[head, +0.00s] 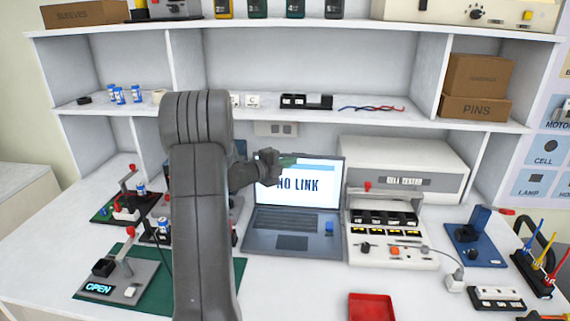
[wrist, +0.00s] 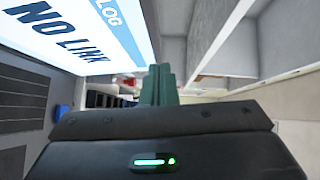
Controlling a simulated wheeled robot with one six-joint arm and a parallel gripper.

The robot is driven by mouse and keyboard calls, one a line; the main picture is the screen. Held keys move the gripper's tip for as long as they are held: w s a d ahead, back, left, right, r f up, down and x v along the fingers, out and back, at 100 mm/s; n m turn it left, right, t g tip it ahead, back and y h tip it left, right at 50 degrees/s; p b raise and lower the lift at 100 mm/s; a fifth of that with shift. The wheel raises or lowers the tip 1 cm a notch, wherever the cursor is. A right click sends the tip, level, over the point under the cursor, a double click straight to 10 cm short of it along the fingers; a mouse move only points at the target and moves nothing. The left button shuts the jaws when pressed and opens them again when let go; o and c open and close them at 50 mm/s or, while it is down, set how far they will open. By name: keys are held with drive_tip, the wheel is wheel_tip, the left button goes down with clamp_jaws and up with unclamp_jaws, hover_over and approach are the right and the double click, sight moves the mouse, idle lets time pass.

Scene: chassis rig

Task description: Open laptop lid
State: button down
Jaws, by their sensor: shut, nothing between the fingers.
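The laptop (head: 318,206) stands open at the middle of the bench, its lid raised and its screen lit with "NO LINK". Its keyboard lies flat in front. My gripper (head: 288,161) is at the upper left part of the screen, in front of it as the head view sees it; I cannot tell whether it touches the lid. In the wrist view the lit screen (wrist: 80,32) fills the upper left. The green fingers of my gripper (wrist: 158,84) are together there, with nothing between them. My arm hides the area left of the laptop.
A grey tester unit with a lever (head: 395,232) stands close on the laptop's right. A red tray (head: 371,307) lies at the front edge. A shelf (head: 290,115) runs above the laptop. The bench in front of the laptop is clear.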

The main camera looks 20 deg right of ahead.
drive_tip(key=f+v, duration=0.1)
drive_tip(key=v, duration=0.9)
drive_tip(key=shift+r+b, duration=0.45)
drive_tip(key=shift+r, duration=0.1)
drive_tip(key=shift+s, duration=0.1)
